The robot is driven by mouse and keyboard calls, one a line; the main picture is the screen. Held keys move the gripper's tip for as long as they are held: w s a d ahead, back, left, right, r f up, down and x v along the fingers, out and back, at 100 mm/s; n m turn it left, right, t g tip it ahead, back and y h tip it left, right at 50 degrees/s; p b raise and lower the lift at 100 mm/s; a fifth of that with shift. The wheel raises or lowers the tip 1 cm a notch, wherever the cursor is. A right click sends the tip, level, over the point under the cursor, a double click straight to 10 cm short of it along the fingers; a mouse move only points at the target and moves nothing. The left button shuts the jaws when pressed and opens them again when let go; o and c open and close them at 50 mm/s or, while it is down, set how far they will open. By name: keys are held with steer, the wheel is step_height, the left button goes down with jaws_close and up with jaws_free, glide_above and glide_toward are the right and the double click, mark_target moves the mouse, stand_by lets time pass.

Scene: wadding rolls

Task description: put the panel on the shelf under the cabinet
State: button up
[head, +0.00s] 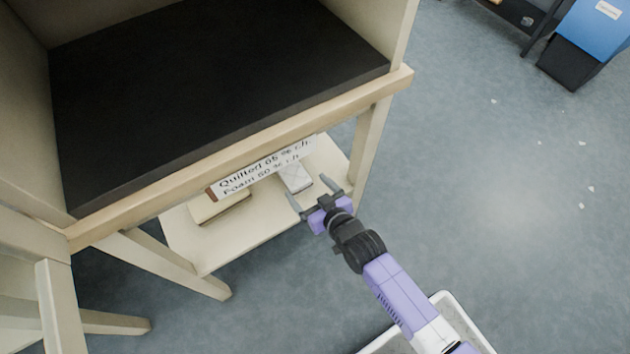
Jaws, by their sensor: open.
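The cabinet (250,150) is a pale wooden frame with a black slab (220,80) in its open compartment. Under it is a cream shelf (245,236). Either could be the panel; I cannot tell which. The cabinet's front rail and sign partly hide both. My gripper (309,188) is open at the shelf's front right, its fingers pointing toward the whitish piece.
A handwritten sign (262,168) hangs on the front rail. The cabinet's legs (368,145) stand at the shelf's sides. A blue and black bin (592,42) is at the upper right. The floor to the right is open, with small white scraps.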

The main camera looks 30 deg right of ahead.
steer(key=shift+s, duration=0.1)
steer(key=v, duration=2.2)
steer(key=s+r+t, duration=0.1)
steer(key=s+r, duration=1)
steer(key=r, duration=0.5)
steer(key=shift+s+a, duration=0.25)
steer(key=shift+a, duration=0.05)
step_height(320, 180, up, 22)
steer(key=p, duration=2.2)
steer(key=shift+f, duration=0.15)
steer(key=shift+c, duration=0.5)
